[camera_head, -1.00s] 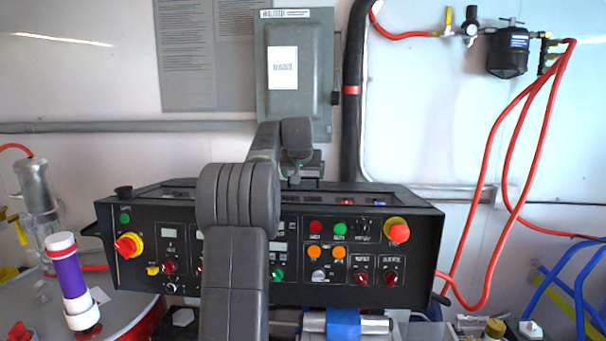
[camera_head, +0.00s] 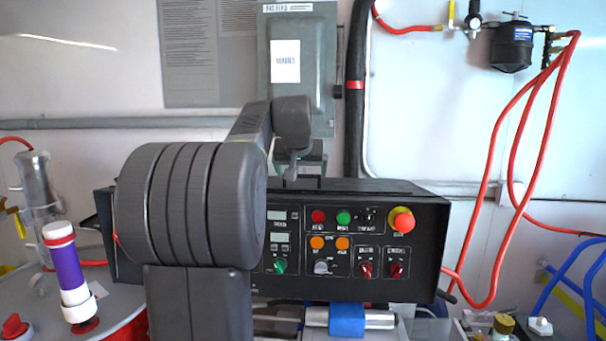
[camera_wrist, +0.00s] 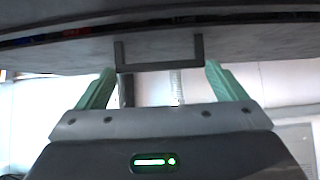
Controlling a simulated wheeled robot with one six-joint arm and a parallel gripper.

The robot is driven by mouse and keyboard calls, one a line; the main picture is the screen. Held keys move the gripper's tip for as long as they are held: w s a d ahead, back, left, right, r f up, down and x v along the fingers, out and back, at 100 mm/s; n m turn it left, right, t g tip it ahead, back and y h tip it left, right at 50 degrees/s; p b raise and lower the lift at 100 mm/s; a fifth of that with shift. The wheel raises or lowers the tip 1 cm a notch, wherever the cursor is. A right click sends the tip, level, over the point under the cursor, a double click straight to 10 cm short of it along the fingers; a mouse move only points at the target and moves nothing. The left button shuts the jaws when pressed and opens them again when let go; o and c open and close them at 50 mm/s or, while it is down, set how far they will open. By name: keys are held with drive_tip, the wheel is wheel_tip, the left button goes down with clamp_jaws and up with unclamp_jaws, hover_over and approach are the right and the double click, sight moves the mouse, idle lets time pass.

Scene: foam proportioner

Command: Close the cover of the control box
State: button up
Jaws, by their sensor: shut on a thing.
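The black control box (camera_head: 345,245) stands in the middle of the head view, its button panel facing me. Its dark cover (camera_head: 398,187) lies low and almost flat along the box top. In the wrist view the cover (camera_wrist: 240,44) spans the upper part, with a thin dark slit along it showing bits of red and blue. A grey U-shaped handle (camera_wrist: 158,66) sticks out from the cover. My gripper (camera_wrist: 159,69) has its green fingers at both ends of this handle and is shut on it. In the head view my arm hides the left part of the panel.
A grey wall cabinet (camera_head: 299,60) and a black vertical pipe (camera_head: 355,110) stand behind the box. Red hoses (camera_head: 493,190) hang at right. A purple-and-white cylinder (camera_head: 67,275) stands on the left table. A blue-wrapped bar (camera_head: 346,319) lies below the box.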

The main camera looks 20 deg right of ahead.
drive_tip(key=shift+s+a+r, duration=0.1)
drive_tip(key=shift+s+a, duration=0.1)
drive_tip(key=shift+s, duration=0.25)
drive_tip(key=shift+s+a+r, duration=0.1)
drive_tip(key=shift+s+a, duration=0.1)
drive_tip(key=shift+s, duration=0.2)
drive_tip(key=shift+f, duration=0.1)
drive_tip(key=o, duration=1.1)
drive_tip(key=v, duration=1.4)
drive_tip(key=shift+s+b, duration=0.25)
drive_tip(key=shift+b, duration=0.2)
drive_tip(key=x, duration=1.3)
drive_tip(key=shift+w+p, duration=0.2)
drive_tip(key=shift+p, duration=0.15)
drive_tip(key=shift+w+d+f, duration=0.2)
drive_tip(key=shift+w+f, duration=0.1)
drive_tip(key=shift+w, duration=0.2)
drive_tip(key=shift+s, duration=0.15)
